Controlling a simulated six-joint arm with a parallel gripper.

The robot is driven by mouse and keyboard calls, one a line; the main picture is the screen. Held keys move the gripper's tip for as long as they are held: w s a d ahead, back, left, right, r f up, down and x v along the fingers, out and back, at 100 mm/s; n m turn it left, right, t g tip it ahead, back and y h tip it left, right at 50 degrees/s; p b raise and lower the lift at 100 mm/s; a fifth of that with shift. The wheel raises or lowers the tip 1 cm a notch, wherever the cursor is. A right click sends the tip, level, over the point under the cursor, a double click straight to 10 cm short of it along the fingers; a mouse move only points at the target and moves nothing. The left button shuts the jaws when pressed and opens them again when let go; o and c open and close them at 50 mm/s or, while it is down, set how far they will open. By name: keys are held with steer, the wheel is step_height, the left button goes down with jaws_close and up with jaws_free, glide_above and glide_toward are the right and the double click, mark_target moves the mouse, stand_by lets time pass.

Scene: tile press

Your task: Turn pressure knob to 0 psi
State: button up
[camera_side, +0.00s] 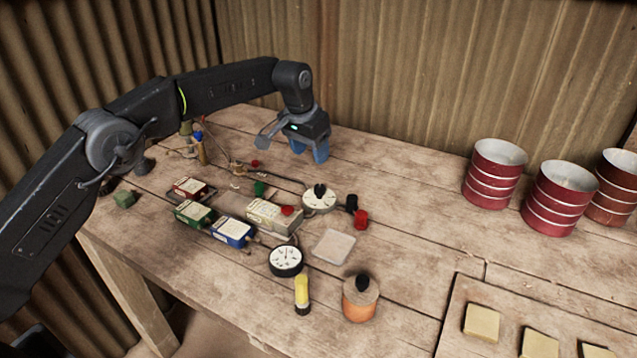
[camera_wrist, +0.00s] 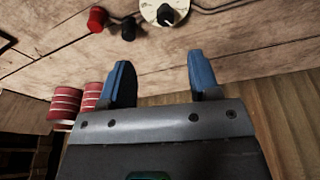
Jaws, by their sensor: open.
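The likely pressure knob is a black knob on a round cream dial (camera_side: 320,200) lying on the wooden table, right of the middle of the gear. The dial also shows at the top of the wrist view (camera_wrist: 160,12), with its black knob (camera_wrist: 167,15) on it. Its markings are too small to read. A round black-rimmed gauge (camera_side: 286,260) with a white face stands nearer the front. My gripper (camera_side: 309,152) is above the table behind the dial, apart from it. Its two blue fingers (camera_wrist: 161,82) are open with nothing between them.
A red cap (camera_side: 361,220) and a black cap (camera_side: 351,203) stand right of the dial. Labelled boxes (camera_side: 232,231) lie to its left. A yellow tube (camera_side: 302,294) and an orange jar (camera_side: 360,298) are in front. Red cans (camera_side: 501,174) stand at right. The corrugated wall (camera_side: 430,70) is behind.

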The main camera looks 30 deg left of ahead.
mark_target(319, 187)
steer(key=a+m+h, duration=0.3)
steer(key=a+m, duration=0.1)
steer(key=m, duration=0.4)
steer(key=x, duration=0.8)
steer(key=w+x, duration=0.1)
steer(key=x, duration=0.4)
steer(key=shift+a, duration=0.1)
steer(key=c, duration=0.9)
